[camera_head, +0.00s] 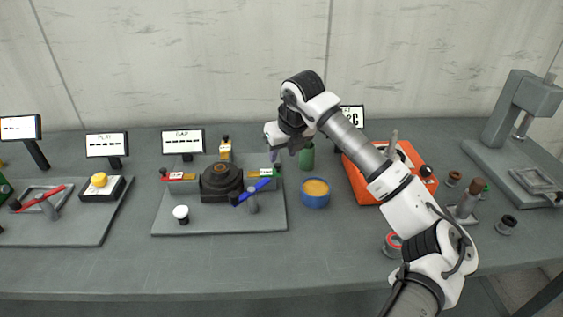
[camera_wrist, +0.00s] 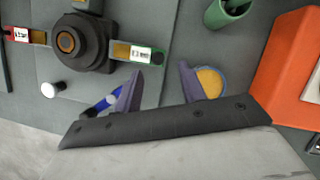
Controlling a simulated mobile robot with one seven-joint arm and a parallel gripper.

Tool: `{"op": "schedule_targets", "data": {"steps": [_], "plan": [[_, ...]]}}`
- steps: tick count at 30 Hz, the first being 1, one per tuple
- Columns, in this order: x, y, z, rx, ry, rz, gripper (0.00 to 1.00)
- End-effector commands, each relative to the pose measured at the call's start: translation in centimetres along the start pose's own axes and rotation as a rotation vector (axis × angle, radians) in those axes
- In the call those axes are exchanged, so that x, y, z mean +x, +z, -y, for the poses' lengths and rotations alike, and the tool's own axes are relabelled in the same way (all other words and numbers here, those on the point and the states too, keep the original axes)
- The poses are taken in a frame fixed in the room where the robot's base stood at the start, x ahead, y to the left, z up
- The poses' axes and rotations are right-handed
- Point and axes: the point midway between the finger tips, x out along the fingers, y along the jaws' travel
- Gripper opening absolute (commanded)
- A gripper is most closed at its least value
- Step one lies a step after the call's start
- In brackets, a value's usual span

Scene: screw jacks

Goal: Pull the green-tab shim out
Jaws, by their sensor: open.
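The shim with the green tab (camera_wrist: 159,57) sticks out from the right side of the dark round jack (camera_wrist: 84,40) and carries a yellow-and-white label (camera_wrist: 133,52). In the head view the jack (camera_head: 221,181) stands on a grey plate, and the green-tab shim's label (camera_head: 263,172) shows to its right. My gripper (camera_wrist: 160,70) is open and empty. In the wrist view the tab lies just beyond the gap between the fingertips. In the head view my gripper (camera_head: 275,154) is above and near the tab end, which is partly hard to see.
A blue lever (camera_head: 253,190) lies in front of the shim. A red-tab shim (camera_head: 180,176) is on the jack's left, another shim (camera_head: 225,151) behind. A blue cup (camera_head: 316,194), green cup (camera_head: 307,158) and orange box (camera_head: 365,184) stand to the right. A white knob (camera_head: 181,213) is in front.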

Motion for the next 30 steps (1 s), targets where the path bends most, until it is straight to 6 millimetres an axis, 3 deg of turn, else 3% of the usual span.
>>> {"op": "schedule_targets", "data": {"steps": [6, 12, 18, 30], "plan": [[-5.0, -0.1, 0.1, 0.001, -0.006, 0.002, 0.41], [-8.2, -0.1, 0.1, 0.002, -0.004, 0.000, 0.41], [-9.5, -0.1, 0.1, 0.002, -0.002, 0.000, 0.41], [-9.6, -0.1, 0.1, 0.002, -0.001, -0.001, 0.41]]}}
